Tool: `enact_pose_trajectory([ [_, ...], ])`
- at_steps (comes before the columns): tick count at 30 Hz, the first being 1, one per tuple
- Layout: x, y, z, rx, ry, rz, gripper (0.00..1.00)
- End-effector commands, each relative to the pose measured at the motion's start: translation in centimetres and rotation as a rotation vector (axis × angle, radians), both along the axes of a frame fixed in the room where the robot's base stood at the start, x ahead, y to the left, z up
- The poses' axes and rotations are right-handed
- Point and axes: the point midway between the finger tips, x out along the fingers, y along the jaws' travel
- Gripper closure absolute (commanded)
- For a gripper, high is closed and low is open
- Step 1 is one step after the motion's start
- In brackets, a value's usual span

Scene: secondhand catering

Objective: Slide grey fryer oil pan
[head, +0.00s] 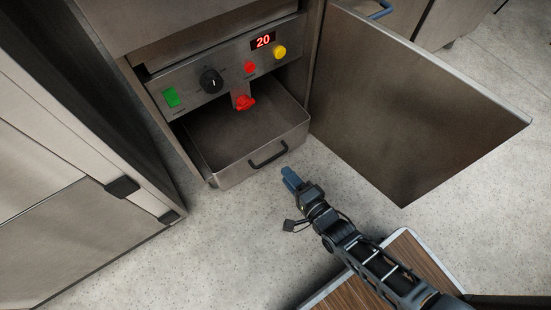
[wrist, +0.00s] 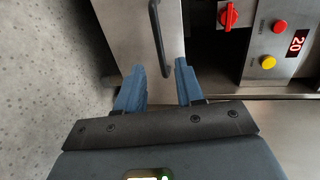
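The grey fryer oil pan (head: 235,172) sits low in the open fryer cabinet, its front projecting a little from the opening. Its black bar handle (head: 268,155) is on the front face. My gripper (head: 289,178) is just in front of the pan, beside the handle's right end. In the wrist view my gripper (wrist: 159,67) is open, with blue fingers apart. The handle (wrist: 157,40) shows ahead, its lower end appearing between the fingertips. The pan's front (wrist: 130,40) lies beyond. I cannot tell whether the fingers touch the handle.
The cabinet door (head: 415,110) stands open on the right. The control panel (head: 225,82) with a red valve knob (head: 245,102) is above the pan. A steel cabinet (head: 60,200) stands at left. The speckled floor (head: 235,235) before the pan is clear.

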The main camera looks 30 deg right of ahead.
Motion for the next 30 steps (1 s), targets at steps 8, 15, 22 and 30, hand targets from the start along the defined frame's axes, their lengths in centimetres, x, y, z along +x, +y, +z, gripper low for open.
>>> enact_pose_trajectory([
  [8,3.4,0.0,-0.9,0.004,-0.002,-0.002,0.63],
  [15,6.5,0.0,-1.5,0.003,0.0,-0.001,0.63],
  [22,7.6,0.0,-1.6,0.003,0.0,-0.001,0.63],
  [30,7.6,0.0,-1.6,0.002,0.0,0.0,0.69],
])
